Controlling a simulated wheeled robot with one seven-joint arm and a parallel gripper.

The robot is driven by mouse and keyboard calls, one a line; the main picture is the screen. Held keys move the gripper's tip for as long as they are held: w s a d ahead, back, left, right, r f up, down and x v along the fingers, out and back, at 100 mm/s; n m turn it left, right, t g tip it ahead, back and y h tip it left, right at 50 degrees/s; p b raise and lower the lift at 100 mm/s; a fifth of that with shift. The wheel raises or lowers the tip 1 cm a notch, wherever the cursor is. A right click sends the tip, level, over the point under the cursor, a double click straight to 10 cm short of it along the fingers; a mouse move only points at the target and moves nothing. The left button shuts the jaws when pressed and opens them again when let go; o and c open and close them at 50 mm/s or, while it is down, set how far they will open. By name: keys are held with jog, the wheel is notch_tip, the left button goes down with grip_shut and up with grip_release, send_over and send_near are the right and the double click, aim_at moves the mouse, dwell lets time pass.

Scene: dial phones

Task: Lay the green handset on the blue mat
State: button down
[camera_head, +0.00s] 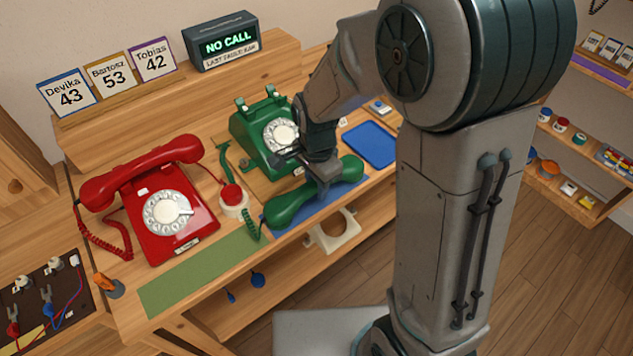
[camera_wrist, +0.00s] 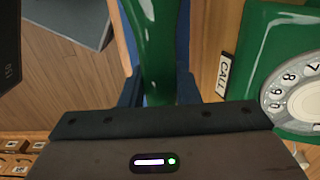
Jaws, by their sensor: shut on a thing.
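The green handset (camera_head: 288,207) lies lengthwise over the blue mat (camera_head: 318,206) in front of the green phone (camera_head: 262,133). My gripper (camera_head: 322,182) is shut around the middle of the handset. In the wrist view the handset (camera_wrist: 155,45) runs between the two fingers, with a strip of the blue mat (camera_wrist: 183,30) behind it. Whether the handset touches the mat or is held just above it, I cannot tell. The green phone's cradle is empty. The handset's left end reaches about the mat's left edge, and my gripper hides its middle.
A red phone (camera_head: 165,205) with its handset on stands left, behind a green mat (camera_head: 200,272). A red button (camera_head: 232,197) sits between the phones. A second blue flat panel (camera_head: 369,145) lies right. A sign (camera_head: 224,42) reads "NO CALL". Number cards (camera_head: 110,77) stand behind.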

jog(key=shift+f, duration=0.2)
jog(key=c, duration=1.1)
grip_release()
jog(key=shift+r, duration=0.1)
notch_tip(320, 180, up, 12)
jog(key=p, duration=0.1)
jog(key=shift+s+d+r+n+t, duration=0.35)
jog(key=shift+s+d+n+t, duration=0.05)
jog(key=shift+s+d+n, duration=1.55)
jog(key=shift+s+d+r+n+t, duration=0.3)
jog(key=shift+s+d+n+t, duration=0.1)
jog(key=shift+s+d+n, duration=1.55)
jog(key=shift+s+d+r+n+t, duration=0.4)
jog(key=shift+s+d+n, duration=1.3)
jog(key=shift+s+d, duration=0.35)
jog(key=shift+s+a, duration=0.1)
